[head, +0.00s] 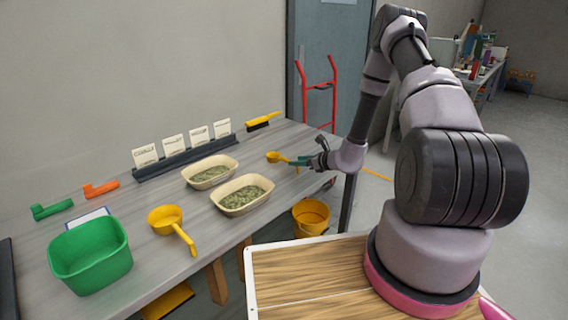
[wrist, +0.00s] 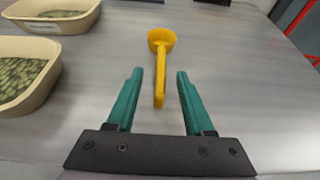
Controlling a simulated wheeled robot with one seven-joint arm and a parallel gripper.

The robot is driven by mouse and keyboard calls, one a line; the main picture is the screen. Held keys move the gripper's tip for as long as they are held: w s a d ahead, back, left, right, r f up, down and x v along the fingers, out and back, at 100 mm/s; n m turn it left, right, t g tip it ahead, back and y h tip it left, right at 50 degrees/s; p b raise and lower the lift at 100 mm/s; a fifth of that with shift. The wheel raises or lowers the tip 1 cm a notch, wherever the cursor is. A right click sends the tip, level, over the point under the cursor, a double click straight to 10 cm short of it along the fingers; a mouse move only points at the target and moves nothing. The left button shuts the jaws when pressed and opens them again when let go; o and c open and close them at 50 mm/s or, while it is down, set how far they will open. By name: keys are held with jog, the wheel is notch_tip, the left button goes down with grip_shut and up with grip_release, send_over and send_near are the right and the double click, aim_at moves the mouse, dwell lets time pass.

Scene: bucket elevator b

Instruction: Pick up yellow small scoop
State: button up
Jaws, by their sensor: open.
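The small yellow scoop (wrist: 161,40) lies on the grey table in the wrist view, its bowl away from me and its handle pointing toward my gripper. In the head view the small scoop (head: 274,157) is near the table's right end, beyond the two cream trays. My gripper (wrist: 155,75) is open with green fingers, and the end of the scoop's handle shows between the fingertips with a gap on each side. In the head view my gripper (head: 299,161) is at the handle. I cannot tell whether the fingers are at the handle's height.
Two cream trays (head: 243,208) with green pellets stand left of the small scoop. A larger yellow scoop (head: 165,217) and a green bin (head: 91,262) are nearer the front left. A card rack (head: 180,158) and a yellow brush (head: 262,121) line the back. The table right of the scoop is clear.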

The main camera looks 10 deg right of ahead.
aim_at(285, 158)
jog(key=x, duration=0.8)
jog(key=shift+w+a+r, duration=0.1)
jog(key=shift+w, duration=0.15)
grip_shut()
